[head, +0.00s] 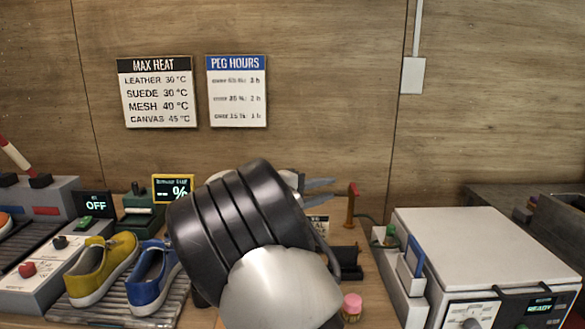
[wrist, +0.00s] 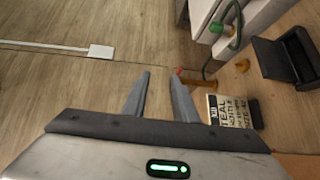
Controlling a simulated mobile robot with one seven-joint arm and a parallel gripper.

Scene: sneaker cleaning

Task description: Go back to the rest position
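My gripper (head: 334,189) is raised above the bench and extends to the right from behind my dark arm link. In the wrist view my gripper (wrist: 158,74) shows two grey fingers standing apart, with nothing between them. Wall and bench show beyond the fingertips. My arm covers the middle of the bench in the head view, so what lies behind it is hidden.
A yellow shoe (head: 103,265) and a blue shoe (head: 152,278) stand on a ribbed tray at the left. A white box machine (head: 487,252) reading READY stands at the right. A red-topped post (head: 351,205) is near my gripper.

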